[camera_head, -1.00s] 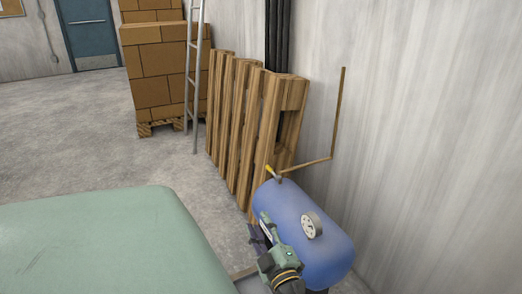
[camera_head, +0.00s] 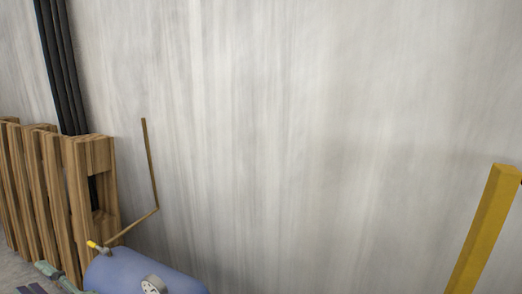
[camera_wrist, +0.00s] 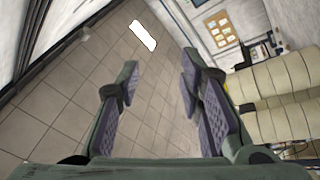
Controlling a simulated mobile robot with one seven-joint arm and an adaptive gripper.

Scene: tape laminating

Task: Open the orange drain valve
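The blue tank (camera_head: 140,275) stands at the lower left of the head view, against the wall, cut off by the bottom edge. A small yellow-orange handle (camera_head: 93,244) sits on top of its left end, where a thin brown pipe (camera_head: 130,227) joins. I cannot tell whether this is the drain valve; no other orange valve shows. My gripper (camera_head: 34,288) is partly in view left of the tank, at the bottom edge. In the wrist view my gripper (camera_wrist: 160,82) has its two purple-padded fingers apart with nothing between them.
Wooden pallets (camera_head: 60,190) lean on the wall left of the tank, with dark pipes (camera_head: 60,70) behind. A round gauge (camera_head: 153,285) is on the tank. A yellow post (camera_head: 482,235) stands at right. The wrist view shows tiled floor (camera_wrist: 60,105) and cream rolls (camera_wrist: 285,80).

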